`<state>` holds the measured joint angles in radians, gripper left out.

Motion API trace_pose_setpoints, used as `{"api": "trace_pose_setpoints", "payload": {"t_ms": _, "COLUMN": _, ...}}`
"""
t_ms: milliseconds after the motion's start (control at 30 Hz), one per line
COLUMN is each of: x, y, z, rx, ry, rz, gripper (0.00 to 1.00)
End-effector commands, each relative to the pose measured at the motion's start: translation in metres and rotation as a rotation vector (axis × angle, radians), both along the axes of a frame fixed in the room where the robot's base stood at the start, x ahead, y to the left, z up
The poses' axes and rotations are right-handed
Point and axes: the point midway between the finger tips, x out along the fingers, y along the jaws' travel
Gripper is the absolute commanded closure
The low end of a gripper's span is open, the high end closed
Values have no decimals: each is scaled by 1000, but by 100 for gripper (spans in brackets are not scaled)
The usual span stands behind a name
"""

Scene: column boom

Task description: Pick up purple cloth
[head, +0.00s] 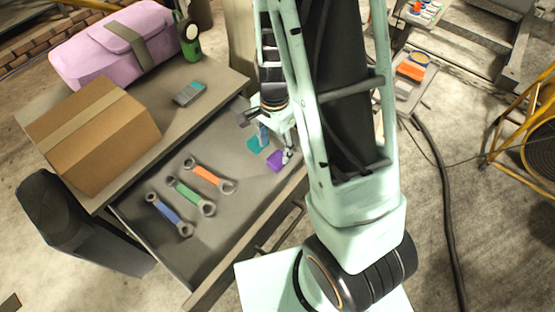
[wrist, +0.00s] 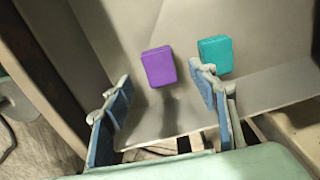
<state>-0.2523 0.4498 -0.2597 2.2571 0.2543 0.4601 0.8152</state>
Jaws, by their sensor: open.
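The purple cloth (head: 276,161) is a small folded block lying in the open drawer, near its right end. In the wrist view the purple cloth (wrist: 159,66) lies flat on the drawer floor, beyond the fingertips and between their lines. My gripper (head: 275,142) is over the drawer in the head view, partly hidden by my arm. In the wrist view my gripper (wrist: 163,92) has its two blue-padded fingers spread wide with nothing between them. The right fingertip is close to a teal cloth (wrist: 215,55), which also lies in the drawer in the head view (head: 256,146).
The drawer (head: 222,222) also holds several wrenches, one of them orange (head: 208,175). On the table above are a cardboard box (head: 95,140), a pink bag (head: 120,45) and a grey device (head: 189,94). The drawer wall (wrist: 75,60) runs close by the left finger.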

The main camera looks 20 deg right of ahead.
Motion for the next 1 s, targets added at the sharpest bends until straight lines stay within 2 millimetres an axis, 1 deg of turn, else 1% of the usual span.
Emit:
{"api": "trace_pose_setpoints", "payload": {"t_ms": 200, "x": -5, "y": 1, "z": -29, "rx": 0, "ry": 6, "rz": -2, "gripper": 46}}
{"api": "trace_pose_setpoints", "payload": {"t_ms": 333, "x": -4, "y": 1, "z": -43, "rx": 0, "ry": 2, "rz": -1, "gripper": 46}}
{"api": "trace_pose_setpoints", "payload": {"t_ms": 467, "x": -3, "y": 1, "z": -48, "rx": 0, "ry": 1, "rz": -1, "gripper": 46}}
{"api": "trace_pose_setpoints", "payload": {"t_ms": 667, "x": -3, "y": 1, "z": -48, "rx": 0, "ry": 0, "rz": 0, "gripper": 46}}
{"api": "trace_pose_setpoints", "payload": {"t_ms": 1000, "x": -3, "y": 1, "z": -48, "rx": -1, "ry": 1, "rz": 0, "gripper": 84}}
